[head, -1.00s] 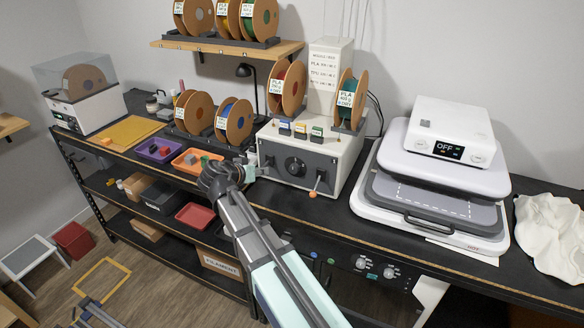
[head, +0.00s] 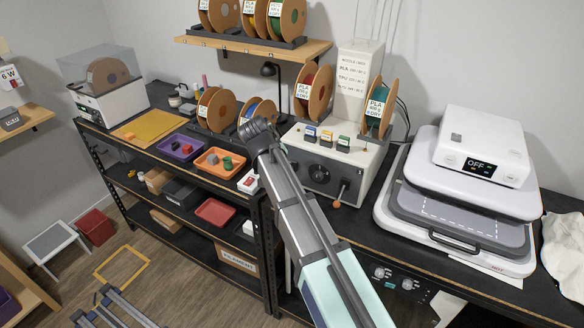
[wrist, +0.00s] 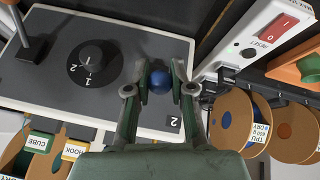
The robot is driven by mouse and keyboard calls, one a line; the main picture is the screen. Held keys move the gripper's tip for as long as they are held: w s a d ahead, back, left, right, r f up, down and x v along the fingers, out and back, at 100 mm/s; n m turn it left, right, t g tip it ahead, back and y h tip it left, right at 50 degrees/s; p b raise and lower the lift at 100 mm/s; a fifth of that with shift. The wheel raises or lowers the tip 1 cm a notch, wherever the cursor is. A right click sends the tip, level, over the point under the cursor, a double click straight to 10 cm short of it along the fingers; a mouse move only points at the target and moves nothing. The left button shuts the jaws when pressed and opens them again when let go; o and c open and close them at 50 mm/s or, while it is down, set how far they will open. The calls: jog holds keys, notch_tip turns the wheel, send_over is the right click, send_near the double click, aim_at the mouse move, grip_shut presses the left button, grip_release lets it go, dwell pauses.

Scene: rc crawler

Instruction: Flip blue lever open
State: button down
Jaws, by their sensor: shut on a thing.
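In the wrist view my gripper (wrist: 160,72) has its two fingers on either side of the round blue lever knob (wrist: 160,82) and is shut on it. The knob sits in front of the grey panel (wrist: 60,95), beside a small "2" label. The lever's shaft is hidden behind the knob and fingers. In the head view the white machine (head: 352,160) stands on the bench. My gripper (head: 258,133) is at its left front edge, and my arm hides the blue lever there.
The panel has a black dial (wrist: 92,62) and, on its other side, an orange-knobbed lever (head: 338,203). A small white box with a red switch (wrist: 284,28) is close to my gripper. Spools (wrist: 240,122) stand close by, and a heat press (head: 460,190) is at right.

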jog(key=c, duration=1)
grip_release()
jog(key=shift+r, duration=0.1)
jog(key=v, duration=1.1)
jog(key=shift+s+a+r, duration=0.1)
jog(key=shift+s+r, duration=0.1)
jog(key=shift+r, duration=0.15)
